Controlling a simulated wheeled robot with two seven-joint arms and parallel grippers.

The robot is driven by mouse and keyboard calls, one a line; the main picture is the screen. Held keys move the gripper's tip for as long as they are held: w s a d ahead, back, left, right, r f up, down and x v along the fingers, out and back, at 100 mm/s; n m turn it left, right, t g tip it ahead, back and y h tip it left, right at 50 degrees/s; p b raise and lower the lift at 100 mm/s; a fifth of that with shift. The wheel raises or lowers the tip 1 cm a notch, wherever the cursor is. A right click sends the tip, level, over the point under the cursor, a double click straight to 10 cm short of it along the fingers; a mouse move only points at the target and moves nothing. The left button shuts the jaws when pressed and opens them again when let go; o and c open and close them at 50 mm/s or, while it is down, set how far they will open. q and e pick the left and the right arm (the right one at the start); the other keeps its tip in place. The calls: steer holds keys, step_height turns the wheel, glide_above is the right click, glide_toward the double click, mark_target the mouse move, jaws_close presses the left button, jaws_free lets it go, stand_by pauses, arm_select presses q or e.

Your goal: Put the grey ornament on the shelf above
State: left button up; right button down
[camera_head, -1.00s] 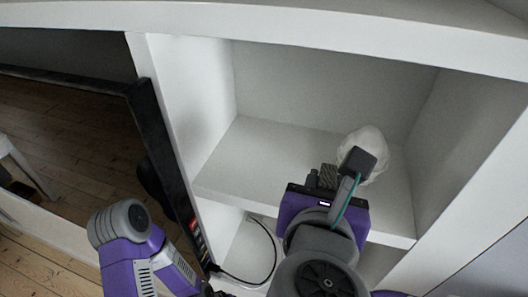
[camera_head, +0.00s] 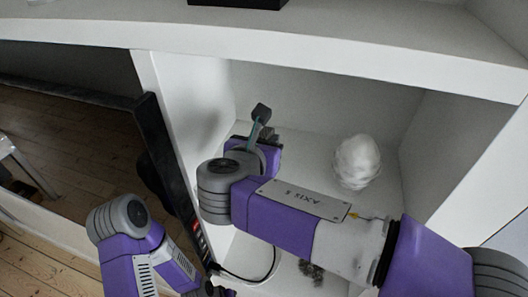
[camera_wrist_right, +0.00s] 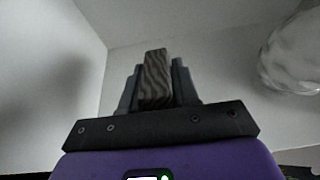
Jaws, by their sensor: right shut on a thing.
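The grey ornament (camera_wrist_right: 157,80), a small block with dark wavy stripes, is between the fingers of my right gripper (camera_wrist_right: 155,85) in the right wrist view. The gripper is shut on it. In the head view my right gripper (camera_head: 268,136) is inside the middle compartment, near its left wall and above the shelf board; the ornament is mostly hidden there by the gripper and wrist. The shelf above (camera_head: 300,45) is the white board across the top of the compartment. My left arm shows at the lower left, but its gripper does not show.
A white lumpy object (camera_head: 357,162) stands at the right of the middle compartment and also shows in the right wrist view (camera_wrist_right: 295,55). A dark patterned thing (camera_head: 311,270) lies in the compartment below. A black object (camera_head: 238,3) sits on the upper shelf. A black screen (camera_head: 165,165) stands left.

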step_height(320, 180, down, 4)
steer(key=shift+r, duration=0.25)
steer(key=shift+w+a+f, duration=0.15)
steer(key=shift+w+f, duration=0.1)
steer(key=shift+s+f, duration=0.1)
steer(key=c, duration=0.8)
jaws_free()
steer(key=shift+c, duration=0.2)
steer(key=b+v, duration=0.1)
steer(key=v, duration=1.1)
steer(key=shift+r, duration=0.25)
